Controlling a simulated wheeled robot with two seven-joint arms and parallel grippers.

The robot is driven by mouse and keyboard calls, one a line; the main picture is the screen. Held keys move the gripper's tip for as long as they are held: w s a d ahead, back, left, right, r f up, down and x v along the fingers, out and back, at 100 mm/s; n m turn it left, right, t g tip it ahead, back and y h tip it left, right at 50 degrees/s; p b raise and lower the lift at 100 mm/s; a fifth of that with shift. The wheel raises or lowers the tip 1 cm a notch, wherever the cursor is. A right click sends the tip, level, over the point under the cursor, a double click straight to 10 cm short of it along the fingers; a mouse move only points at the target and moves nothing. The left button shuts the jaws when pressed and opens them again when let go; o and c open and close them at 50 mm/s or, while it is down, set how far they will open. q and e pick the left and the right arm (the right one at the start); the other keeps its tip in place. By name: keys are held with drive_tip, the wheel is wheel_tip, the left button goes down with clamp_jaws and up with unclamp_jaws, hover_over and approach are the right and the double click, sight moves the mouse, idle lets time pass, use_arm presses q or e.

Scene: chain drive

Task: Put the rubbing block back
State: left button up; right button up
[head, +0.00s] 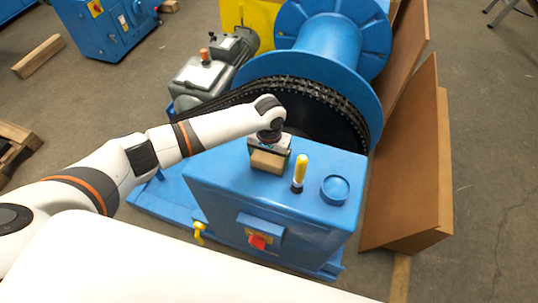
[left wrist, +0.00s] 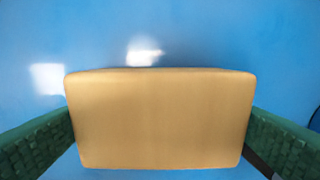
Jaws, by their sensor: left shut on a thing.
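The tan rubbing block (head: 267,162) is between the fingers of my left gripper (head: 270,150), over the top of the blue cabinet (head: 225,176). In the left wrist view the block (left wrist: 160,118) fills the middle, with a green ribbed finger at each side. The gripper is shut on it. The blue surface shows behind the block. I cannot tell whether the block touches the surface. My right gripper is not in view.
A yellow-topped upright marker (head: 300,170) and a round blue cup-like ring (head: 335,189) are on the cabinet top, right of the block. Behind are a black chain (head: 318,92), a blue drum (head: 335,40) and a grey motor (head: 203,75). Brown panels (head: 405,165) stand at right.

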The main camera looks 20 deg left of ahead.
sight(269, 156)
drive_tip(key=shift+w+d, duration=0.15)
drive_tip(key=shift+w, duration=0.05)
use_arm(q)
drive_tip(key=o, duration=0.7)
drive_tip(key=shift+f, duration=0.1)
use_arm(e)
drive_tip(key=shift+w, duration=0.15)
use_arm(q)
wheel_tip(269, 156, up, 12)
drive_tip(key=shift+r+b, duration=0.2)
drive_tip(key=shift+b, duration=0.85)
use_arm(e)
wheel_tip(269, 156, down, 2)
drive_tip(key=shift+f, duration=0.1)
